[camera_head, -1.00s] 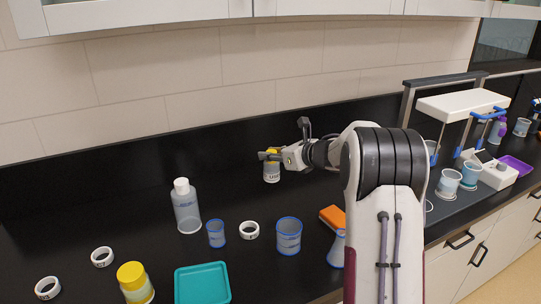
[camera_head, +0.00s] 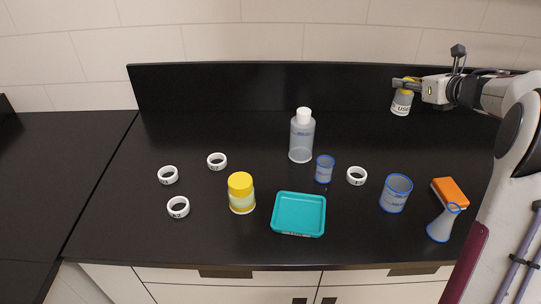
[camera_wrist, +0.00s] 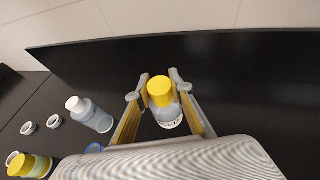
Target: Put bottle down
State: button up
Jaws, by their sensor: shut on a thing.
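My gripper (camera_head: 405,82) is shut on a small bottle (camera_head: 401,103) with a yellow cap and a pale label with dark print, at the upper right in the head view. The bottle is upright, in front of the black back panel. Whether its base touches the counter is not clear. In the wrist view, the bottle (camera_wrist: 169,117) stands between the two fingers of my gripper (camera_wrist: 161,82). A similar yellow-capped jar (camera_head: 241,200) stands on the black counter (camera_head: 330,248), left of a teal tray (camera_head: 299,229).
Several white rings (camera_head: 178,207) lie on the counter, mostly at left. A clear white-capped bottle (camera_head: 301,140), a small blue-rimmed cup (camera_head: 324,170) and a larger beaker (camera_head: 395,197) stand mid-counter. A flask (camera_head: 440,228) and orange block (camera_head: 451,191) are at right. The counter's far left is bare.

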notch_tip(320, 180, up, 4)
jog(key=shift+r, duration=0.1)
jog(key=a+y, duration=0.1)
jog(key=a, duration=3.7)
notch_tip(320, 180, down, 11)
jog(key=shift+d+n, duration=0.15)
jog(key=shift+n, duration=0.25)
jog(key=shift+f, duration=0.2)
notch_tip(320, 180, down, 6)
jog(key=shift+f, duration=0.1)
jog(key=shift+f, duration=1.85)
jog(key=shift+f, duration=0.1)
